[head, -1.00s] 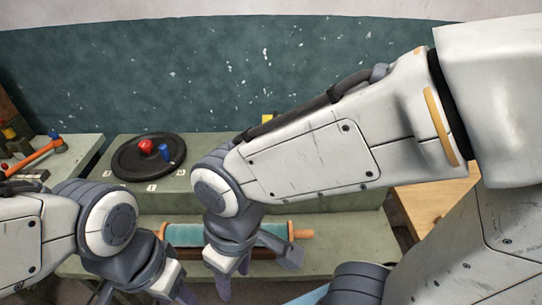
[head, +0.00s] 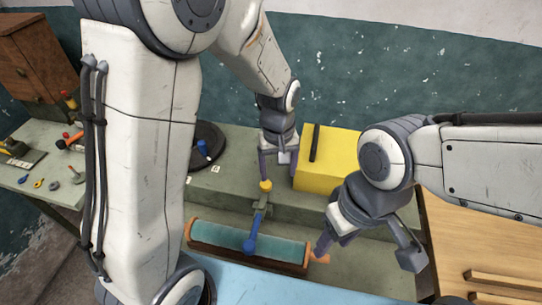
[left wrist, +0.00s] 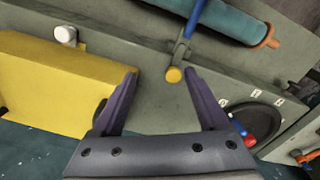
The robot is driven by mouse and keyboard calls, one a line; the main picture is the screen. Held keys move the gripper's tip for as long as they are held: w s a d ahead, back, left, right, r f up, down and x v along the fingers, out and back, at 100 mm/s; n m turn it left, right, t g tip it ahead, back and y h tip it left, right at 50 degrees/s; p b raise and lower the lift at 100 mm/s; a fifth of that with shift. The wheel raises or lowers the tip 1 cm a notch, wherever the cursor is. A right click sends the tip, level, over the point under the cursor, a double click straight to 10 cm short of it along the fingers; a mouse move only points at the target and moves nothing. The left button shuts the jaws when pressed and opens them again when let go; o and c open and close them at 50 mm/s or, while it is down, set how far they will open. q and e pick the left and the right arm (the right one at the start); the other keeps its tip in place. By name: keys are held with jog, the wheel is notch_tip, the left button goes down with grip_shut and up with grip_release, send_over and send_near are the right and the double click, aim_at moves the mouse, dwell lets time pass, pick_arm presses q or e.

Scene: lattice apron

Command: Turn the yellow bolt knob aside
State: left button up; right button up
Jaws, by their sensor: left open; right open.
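The yellow bolt knob (head: 265,186) is a small round knob on the green bench, at the end of a grey fitting with a blue-handled lever (head: 250,243). My left gripper (head: 277,168) is open and empty, just above and behind the knob. In the left wrist view the yellow knob (left wrist: 173,75) shows between the two spread fingertips, nearer the right finger, and the gripper (left wrist: 161,72) does not visibly touch it. My right gripper (head: 367,248) is open and empty over the bench, right of the lever.
A yellow box (head: 335,172) with a black bar on top stands right of my left gripper. A teal roller (head: 215,232) with orange ends lies in front. A black disc (head: 210,135) is partly hidden by my left arm. A wooden table (head: 480,250) is at right.

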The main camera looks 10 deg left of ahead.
aim_at(266, 183)
pick_arm(q)
jog(key=w+a+f+n+p, duration=0.2)
jog(key=w+a+n, duration=0.2)
jog(key=w+a, duration=0.1)
jog(key=f+p, duration=0.1)
jog(key=f, duration=0.4)
jog(key=f+p, duration=0.1)
jog(key=f, duration=0.4)
jog(key=shift+d+f, duration=0.2)
jog(key=shift+f, duration=0.1)
pick_arm(e)
notch_tip(266, 183, up, 6)
pick_arm(q)
grip_shut()
